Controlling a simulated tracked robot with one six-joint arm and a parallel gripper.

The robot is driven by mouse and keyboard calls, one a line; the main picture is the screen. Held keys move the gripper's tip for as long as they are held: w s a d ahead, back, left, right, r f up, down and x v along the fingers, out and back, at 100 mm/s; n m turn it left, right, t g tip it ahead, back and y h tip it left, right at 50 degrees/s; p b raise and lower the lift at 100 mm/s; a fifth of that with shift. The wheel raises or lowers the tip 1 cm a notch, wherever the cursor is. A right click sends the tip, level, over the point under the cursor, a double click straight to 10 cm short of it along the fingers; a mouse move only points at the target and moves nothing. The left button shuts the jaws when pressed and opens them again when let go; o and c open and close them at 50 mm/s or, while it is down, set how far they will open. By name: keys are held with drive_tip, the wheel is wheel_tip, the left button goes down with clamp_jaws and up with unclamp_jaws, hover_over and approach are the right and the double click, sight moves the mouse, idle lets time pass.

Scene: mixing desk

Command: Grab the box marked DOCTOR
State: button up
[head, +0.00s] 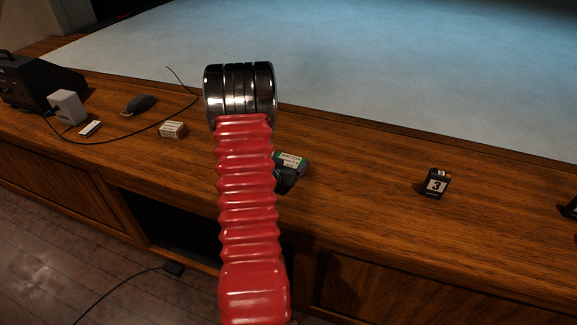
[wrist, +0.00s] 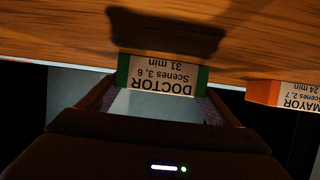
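The DOCTOR box (wrist: 163,75) is white with green ends, and its label reads upside down in the wrist view. In the head view the box (head: 291,160) lies on the wooden desk just right of my red arm. My gripper (wrist: 160,91) is open, its two fingers apart at either side of the box's near edge. I cannot tell whether they touch it. In the head view a dark part of my gripper (head: 286,179) shows beside the box, the rest hidden behind my arm.
A MAYOR box (wrist: 291,97) with an orange end lies to the right in the wrist view. The head view shows a small pale box (head: 172,130), a dark mouse-like object (head: 139,104), a cable, and a black block marked 3 (head: 436,184). The desk (head: 360,170) between is clear.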

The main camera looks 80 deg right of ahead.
sight(289, 160)
drive_tip(key=c, duration=0.6)
drive_tip(key=shift+r, duration=0.15)
drive_tip(key=shift+r, duration=4.9)
